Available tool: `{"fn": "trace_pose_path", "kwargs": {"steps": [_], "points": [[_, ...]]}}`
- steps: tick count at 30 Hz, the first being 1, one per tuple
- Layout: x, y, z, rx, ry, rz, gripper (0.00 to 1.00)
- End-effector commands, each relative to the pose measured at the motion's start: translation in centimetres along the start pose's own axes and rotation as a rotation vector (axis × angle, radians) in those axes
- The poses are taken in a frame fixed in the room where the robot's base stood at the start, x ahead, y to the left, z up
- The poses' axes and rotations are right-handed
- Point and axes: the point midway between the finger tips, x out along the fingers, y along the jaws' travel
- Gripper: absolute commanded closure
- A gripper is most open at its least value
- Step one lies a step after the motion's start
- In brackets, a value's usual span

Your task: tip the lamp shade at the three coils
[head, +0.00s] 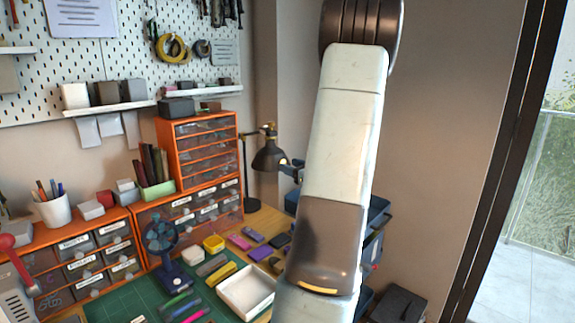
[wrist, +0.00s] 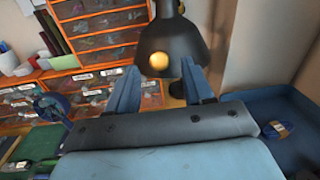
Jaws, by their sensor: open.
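The lamp shade (head: 268,155) is a black cone on a dark stand, at the middle of the head view, tilted with its lit opening toward the lower right. In the wrist view the shade (wrist: 172,35) fills the top middle, its warm bulb (wrist: 158,62) facing me. My gripper (wrist: 160,66) is open, its two blue fingers pointing at the shade's rim. Whether they touch it I cannot tell. In the head view my gripper (head: 289,167) is just right of the shade, partly hidden by my arm. One small coil (wrist: 276,130) lies in a blue tray; three coils together are not clear.
The blue tray (wrist: 258,103) is at the right of the wrist view. Orange drawer units (head: 190,208) stand left of the lamp. A small blue fan (head: 164,245), a white tray (head: 245,287) and several small items crowd the desk. A yellow coil (head: 172,48) hangs on the pegboard.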

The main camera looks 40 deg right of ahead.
Motion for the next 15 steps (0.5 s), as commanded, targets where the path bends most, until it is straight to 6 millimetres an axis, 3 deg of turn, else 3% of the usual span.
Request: {"fn": "trace_pose_path", "kwargs": {"steps": [6, 15], "points": [[2.5, 0.0, 0.0, -0.001, -0.001, 0.0, 0.48], [3.2, 0.0, 0.0, -0.001, 0.0, -0.001, 0.48]]}}
